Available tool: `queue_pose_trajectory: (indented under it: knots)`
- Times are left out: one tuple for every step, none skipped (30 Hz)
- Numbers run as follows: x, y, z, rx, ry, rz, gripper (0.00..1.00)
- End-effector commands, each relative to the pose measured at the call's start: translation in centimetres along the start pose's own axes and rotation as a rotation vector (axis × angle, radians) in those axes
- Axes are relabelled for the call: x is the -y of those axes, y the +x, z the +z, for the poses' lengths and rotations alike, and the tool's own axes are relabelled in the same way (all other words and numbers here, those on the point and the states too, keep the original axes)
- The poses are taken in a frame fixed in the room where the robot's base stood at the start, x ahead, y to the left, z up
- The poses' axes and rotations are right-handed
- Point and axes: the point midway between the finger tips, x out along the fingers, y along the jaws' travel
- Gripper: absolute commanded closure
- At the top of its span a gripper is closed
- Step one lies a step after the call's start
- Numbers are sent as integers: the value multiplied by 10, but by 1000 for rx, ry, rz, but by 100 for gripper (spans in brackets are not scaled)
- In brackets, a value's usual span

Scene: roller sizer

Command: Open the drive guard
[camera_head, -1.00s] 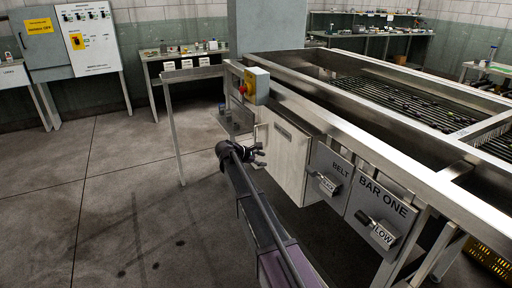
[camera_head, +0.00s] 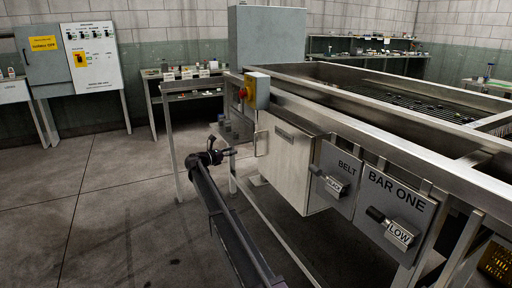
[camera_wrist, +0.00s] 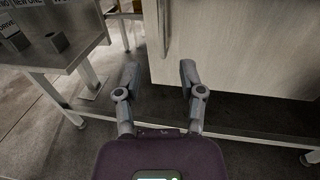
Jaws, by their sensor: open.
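The drive guard appears to be the pale box-like panel (camera_head: 287,165) on the side of the sizer frame, left of the BELT plate. It looks closed. A thin upright handle (camera_head: 261,142) is at its left edge. In the wrist view the panel (camera_wrist: 240,50) fills the upper right, and the handle (camera_wrist: 163,25) hangs at its left side, ahead of the fingers. My gripper (camera_head: 226,154) is left of the guard, apart from it. In the wrist view my gripper (camera_wrist: 159,76) is open, with nothing between its fingers.
A small metal shelf with labels (camera_wrist: 62,50) is close on the left in the wrist view. A frame rail (camera_wrist: 250,134) runs low under the guard. A red button on a yellow box (camera_head: 256,91) is above the handle. The floor (camera_head: 110,200) to the left is clear.

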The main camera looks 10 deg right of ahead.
Motion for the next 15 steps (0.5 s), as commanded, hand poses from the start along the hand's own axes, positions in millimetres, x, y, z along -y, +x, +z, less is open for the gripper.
queue_pose_trajectory:
  knots:
    - [0,0,0,-1,1,0,49]
    - [0,0,0,-1,1,0,49]
    - [0,0,0,-1,1,0,49]
    - [0,0,0,-1,2,0,49]
    - [0,0,0,-1,2,0,49]
    - [0,0,0,-1,2,0,49]
    - [0,1,0,-2,2,0,49]
    - [0,2,0,-2,2,-1,49]
    - [0,2,0,-2,2,-1,49]
    - [0,4,0,-2,2,-1,49]
    - [0,5,0,-2,3,-1,49]
    - [0,7,0,-2,3,-1,49]
    - [0,9,0,-2,3,-1,49]
    - [0,11,0,-2,3,-1,49]
    - [0,15,0,-2,3,-1,49]
